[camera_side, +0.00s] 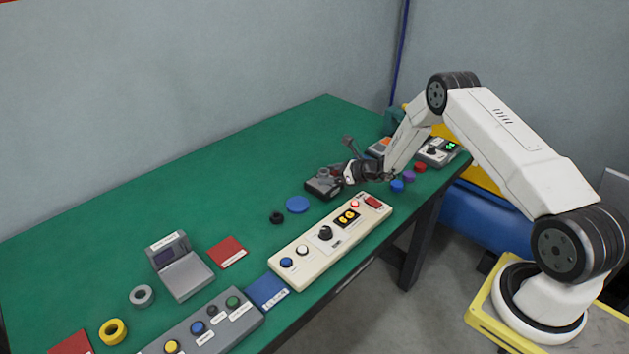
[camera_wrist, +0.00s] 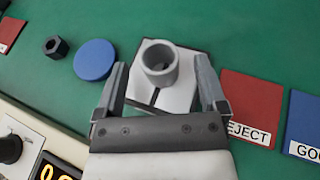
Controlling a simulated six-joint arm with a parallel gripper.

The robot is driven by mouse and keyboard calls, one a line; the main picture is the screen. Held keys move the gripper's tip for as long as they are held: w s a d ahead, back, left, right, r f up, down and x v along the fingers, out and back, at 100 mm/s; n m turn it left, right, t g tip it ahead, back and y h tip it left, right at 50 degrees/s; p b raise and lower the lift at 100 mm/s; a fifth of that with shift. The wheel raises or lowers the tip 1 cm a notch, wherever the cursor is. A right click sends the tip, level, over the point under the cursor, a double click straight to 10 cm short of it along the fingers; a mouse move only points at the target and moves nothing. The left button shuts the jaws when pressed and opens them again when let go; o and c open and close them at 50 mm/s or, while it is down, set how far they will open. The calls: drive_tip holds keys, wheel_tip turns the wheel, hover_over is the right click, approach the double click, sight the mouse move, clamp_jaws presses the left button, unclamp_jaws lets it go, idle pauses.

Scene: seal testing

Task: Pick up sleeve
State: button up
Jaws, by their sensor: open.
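The sleeve (camera_wrist: 160,62) is a short grey hollow cylinder, standing upright with its open end up in the wrist view. It sits on a light grey block with a slot (camera_wrist: 178,97). My gripper (camera_wrist: 161,64) is open, with one finger left of the sleeve and one right of it. A gap shows between the sleeve and each finger, and nothing is held. In the side view my gripper (camera_side: 343,168) is low over the dark fixture (camera_side: 322,188), where the sleeve is small and hard to make out.
A blue disc (camera_wrist: 95,59) and a black hex nut (camera_wrist: 55,47) lie left of the gripper. A red REJECT mat (camera_wrist: 252,95) and a blue mat (camera_wrist: 308,110) lie right. A cream control panel (camera_side: 300,262) runs along the table's front edge. Green table (camera_side: 220,180) behind is clear.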

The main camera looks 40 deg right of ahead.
drive_tip(key=shift+x, duration=1.1)
clamp_jaws()
